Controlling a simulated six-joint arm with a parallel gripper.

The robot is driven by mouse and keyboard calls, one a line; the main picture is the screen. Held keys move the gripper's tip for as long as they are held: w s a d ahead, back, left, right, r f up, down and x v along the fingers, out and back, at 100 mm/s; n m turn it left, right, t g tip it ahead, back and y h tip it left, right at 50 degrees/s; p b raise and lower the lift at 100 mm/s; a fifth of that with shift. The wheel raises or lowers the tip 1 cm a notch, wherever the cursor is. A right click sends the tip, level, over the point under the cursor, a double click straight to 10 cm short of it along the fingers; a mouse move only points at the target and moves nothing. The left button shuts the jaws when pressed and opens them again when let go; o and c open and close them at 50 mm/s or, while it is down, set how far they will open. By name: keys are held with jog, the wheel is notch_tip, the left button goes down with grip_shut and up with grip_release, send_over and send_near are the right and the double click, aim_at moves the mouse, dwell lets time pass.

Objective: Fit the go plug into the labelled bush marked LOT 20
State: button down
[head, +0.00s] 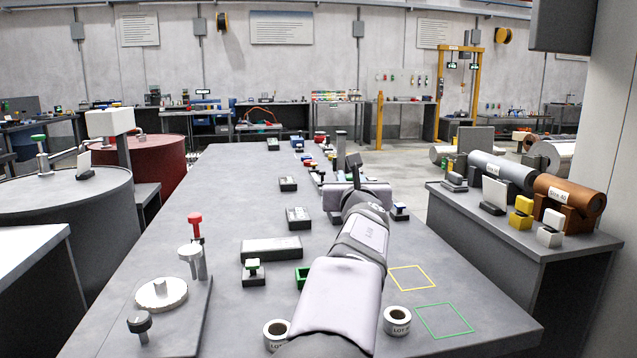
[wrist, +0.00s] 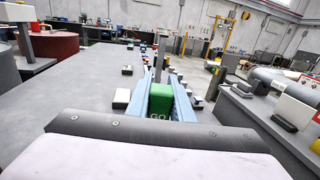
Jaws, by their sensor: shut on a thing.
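The go plug (wrist: 159,104) is a green block marked GO, seen in the wrist view. My gripper (wrist: 164,84) is shut on it, with a pale blue jaw on each side. In the head view my arm hides the plug and most of the gripper. Two white ring-shaped bushes with labels stand on the near part of the bench, a left one (head: 277,332) and a right one (head: 397,320), on either side of my arm. Both labels begin with LOT, but the numbers are too small to read surely. The held plug is well beyond the bushes, over the far part of the bench.
A yellow outlined square (head: 412,278) and a green outlined square (head: 445,320) lie on the bench's right side. A plate with a metal disc (head: 161,293) and a red-topped pin (head: 195,225) stands at left. Small blocks line the far bench.

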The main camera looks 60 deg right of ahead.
jog(key=s+d+f+m+g+h+p, duration=0.1)
jog(key=s+d+m+g+h+p, duration=0.15)
jog(key=s+p, duration=1)
jog(key=w+a+f+n+t+y+b, duration=0.35)
jog(key=a+f+n+t+y, duration=0.2)
jog(key=a+f, duration=0.4)
jog(key=w+a+r+n+t+y, duration=0.1)
jog(key=w+a+r+n+y, duration=0.1)
jog(key=a, duration=0.3)
jog(key=w+a+r+n+t+y, duration=0.2)
jog(key=a+y, duration=0.2)
jog(key=a, duration=0.1)
jog(key=shift+w+a+r+t, duration=0.2)
jog(key=shift+w+a+t, duration=0.05)
jog(key=shift+a+t, duration=0.1)
jog(key=shift+f+b, duration=0.1)
jog(key=shift+b, duration=0.7)
